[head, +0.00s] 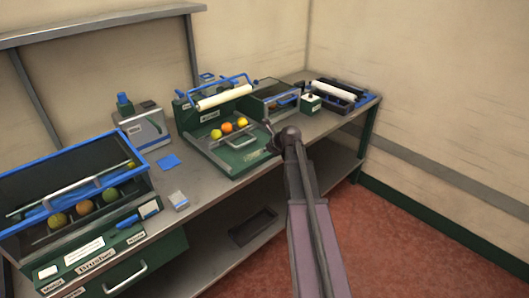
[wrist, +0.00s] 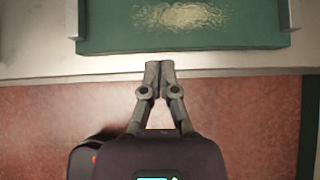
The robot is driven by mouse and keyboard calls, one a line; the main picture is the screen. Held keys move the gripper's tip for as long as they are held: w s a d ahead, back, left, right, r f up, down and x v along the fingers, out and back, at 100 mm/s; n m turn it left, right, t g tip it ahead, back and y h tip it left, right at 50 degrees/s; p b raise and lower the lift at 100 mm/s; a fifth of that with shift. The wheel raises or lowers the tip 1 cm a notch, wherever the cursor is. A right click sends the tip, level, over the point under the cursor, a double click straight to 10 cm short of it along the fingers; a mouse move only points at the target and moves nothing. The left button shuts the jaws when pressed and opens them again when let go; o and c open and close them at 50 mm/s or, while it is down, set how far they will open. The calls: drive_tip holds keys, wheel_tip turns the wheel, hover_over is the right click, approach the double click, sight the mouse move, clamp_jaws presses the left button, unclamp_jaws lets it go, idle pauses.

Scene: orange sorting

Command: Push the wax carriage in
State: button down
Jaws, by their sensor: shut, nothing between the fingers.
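The green waxing unit (head: 225,163) stands mid-bench in the head view, with a white roller (head: 222,97) on a blue frame above it. Its front part, which looks like the carriage, carries a bar handle (head: 242,143) and a label. Three fruits, one yellow-green (head: 216,134) and two orange, lie in a row behind the handle. My gripper (head: 267,122) is at the unit's right side in this view. In the wrist view my gripper (wrist: 159,66) is shut and empty at the bench edge, just short of a green panel (wrist: 120,30) with a pale smear. I see no contact.
A brushing unit (head: 92,250) with fruit and blue rims stands at the left. More trays and a second white roller (head: 333,89) are at the far right. Red floor lies in front.

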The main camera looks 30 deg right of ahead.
sight(251, 157)
drive_tip(key=b+x, duration=0.5)
drive_tip(key=x, duration=0.3)
drive_tip(key=shift+f, duration=0.15)
drive_tip(key=shift+w+a+f+b, duration=0.1)
drive_tip(key=shift+w+b, duration=0.3)
drive_tip(key=shift+w+a, duration=0.25)
drive_tip(key=shift+w, duration=0.6)
drive_tip(key=shift+w+a, duration=0.25)
drive_tip(key=shift+w, duration=0.6)
